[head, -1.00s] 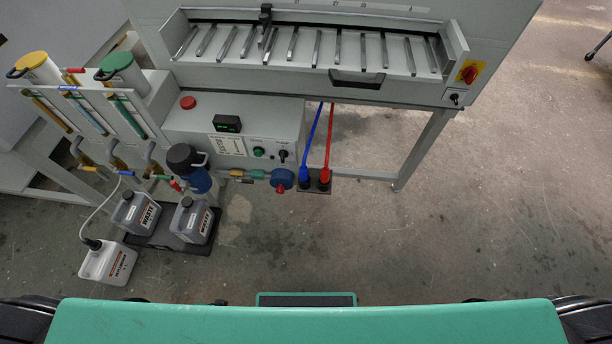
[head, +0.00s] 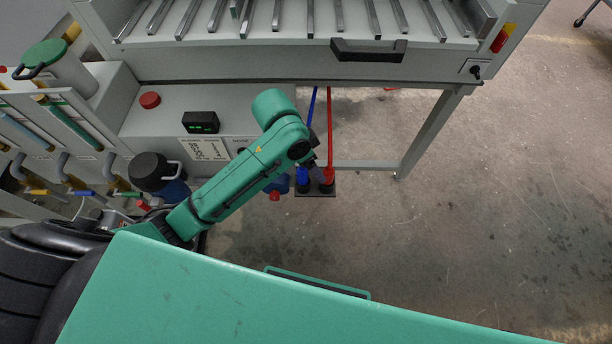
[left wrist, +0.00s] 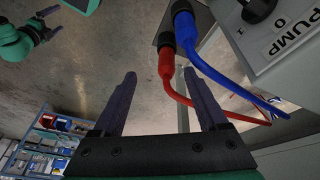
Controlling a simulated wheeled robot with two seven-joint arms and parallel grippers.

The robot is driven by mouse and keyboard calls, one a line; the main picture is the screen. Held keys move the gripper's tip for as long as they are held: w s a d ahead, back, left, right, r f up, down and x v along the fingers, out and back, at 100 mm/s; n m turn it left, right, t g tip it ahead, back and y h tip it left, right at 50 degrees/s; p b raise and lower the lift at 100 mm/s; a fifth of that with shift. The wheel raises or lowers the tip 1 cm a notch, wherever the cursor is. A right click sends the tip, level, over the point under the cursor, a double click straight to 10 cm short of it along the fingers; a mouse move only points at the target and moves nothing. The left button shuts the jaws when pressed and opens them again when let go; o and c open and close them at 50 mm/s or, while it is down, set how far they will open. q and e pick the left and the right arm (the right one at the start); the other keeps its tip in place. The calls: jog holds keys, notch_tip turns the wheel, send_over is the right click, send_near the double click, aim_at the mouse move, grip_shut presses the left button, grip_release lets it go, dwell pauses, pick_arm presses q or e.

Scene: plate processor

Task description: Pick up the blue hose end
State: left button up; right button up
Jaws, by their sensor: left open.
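The blue hose end (head: 303,180) stands in a dark floor plate, left of the red hose end (head: 327,181). In the left wrist view the blue hose end (left wrist: 184,28) is up and right, beyond the red hose end (left wrist: 166,66). My left gripper (left wrist: 160,73) is open and empty, its purple fingers apart, with the red hose end seen in the gap. In the head view my left gripper (head: 314,160) is mostly hidden by its wrist, close to the hose ends. My right gripper (left wrist: 59,21) shows at the upper left of the wrist view, fingers apart and empty.
The grey machine (head: 270,67) with its slatted tray stands above and behind the hoses. A control box (head: 170,118) with a red button is left of them. Floor to the right is clear.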

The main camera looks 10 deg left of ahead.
aim_at(302, 175)
pick_arm(q)
jog(key=w+a+r+m+g+y, duration=0.2)
jog(key=a+r+m+y, duration=0.1)
jog(key=a+r+m, duration=0.1)
jog(key=f+b, duration=0.1)
jog(key=f, duration=0.3)
jog(key=f+b, duration=0.1)
jog(key=f, duration=0.2)
jog(key=f+b, duration=0.1)
jog(key=f, duration=0.3)
jog(key=shift+d+f, duration=0.3)
jog(key=shift+d, duration=0.05)
notch_tip(302, 175, down, 3)
jog(key=shift+r+b, duration=0.2)
jog(key=shift+b, duration=0.3)
jog(key=shift+r, duration=0.1)
grip_shut()
pick_arm(e)
jog(key=w+f, duration=0.2)
jog(key=f, duration=0.1)
jog(key=shift+a+f, duration=0.1)
